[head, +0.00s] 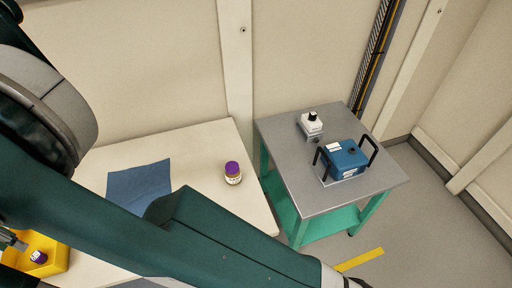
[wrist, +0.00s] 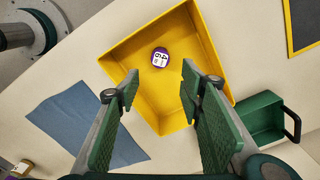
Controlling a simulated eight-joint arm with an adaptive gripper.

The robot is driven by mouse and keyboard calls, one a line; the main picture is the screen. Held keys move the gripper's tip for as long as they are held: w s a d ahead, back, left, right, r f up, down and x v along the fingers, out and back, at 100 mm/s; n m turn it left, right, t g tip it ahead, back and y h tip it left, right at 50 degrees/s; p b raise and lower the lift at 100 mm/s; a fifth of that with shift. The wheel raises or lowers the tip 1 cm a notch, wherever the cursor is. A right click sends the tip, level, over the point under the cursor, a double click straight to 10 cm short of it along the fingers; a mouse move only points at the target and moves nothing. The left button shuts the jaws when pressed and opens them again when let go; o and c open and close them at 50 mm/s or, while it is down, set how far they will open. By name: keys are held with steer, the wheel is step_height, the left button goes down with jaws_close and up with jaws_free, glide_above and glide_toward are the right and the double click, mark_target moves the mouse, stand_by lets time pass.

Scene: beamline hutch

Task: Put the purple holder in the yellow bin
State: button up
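The purple holder (wrist: 160,57), a small round piece with a white marked top, lies inside the yellow bin (wrist: 205,35) on its floor, towards the far wall in the wrist view. In the head view the holder (head: 39,256) shows inside the yellow bin (head: 57,260) at the lower left. My gripper (wrist: 158,88) is open and empty above the bin, its green-padded fingers wide apart. The holder lies beyond the fingertips, apart from them. In the head view my arm hides part of the table near the bin.
A purple-lidded jar (head: 233,174) stands on the pale table, right of a blue cloth (head: 138,184). A green container (wrist: 262,118) sits beside the bin. A steel-topped side table (head: 290,150) bears a blue device (head: 345,160) and a white device (head: 311,124).

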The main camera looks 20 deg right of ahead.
steer(key=w+d+r+n+t+y, duration=0.1)
steer(key=w+d+r, duration=0.55)
steer(key=d, duration=0.45)
steer(key=w+d+r, duration=0.6)
steer(key=d+r, duration=0.2)
steer(key=d, duration=0.3)
steer(key=w+d+r+n+t, duration=0.1)
steer(key=d+r, duration=0.3)
steer(key=d, duration=0.8)
steer(key=w+d+r+n+t, duration=0.1)
steer(key=d+r, duration=0.3)
steer(key=d, duration=0.8)
steer(key=s+d+r+n+t, duration=0.1)
steer(key=s+d, duration=0.3)
steer(key=d, duration=0.7)
steer(key=s+d+r+t, duration=0.1)
steer(key=s+d+r, duration=0.15)
steer(key=d, duration=0.85)
steer(key=s+d+f+n+t, duration=0.1)
steer(key=s+d+f, duration=0.2)
steer(key=s+d, duration=0.4)
steer(key=s+d+f+n+t+h, duration=0.1)
steer(key=s+d+f, duration=0.2)
steer(key=s+d, duration=0.4)
steer(key=d, duration=0.3)
steer(key=shift+d+f, duration=0.15)
steer(key=shift+d, duration=0.15)
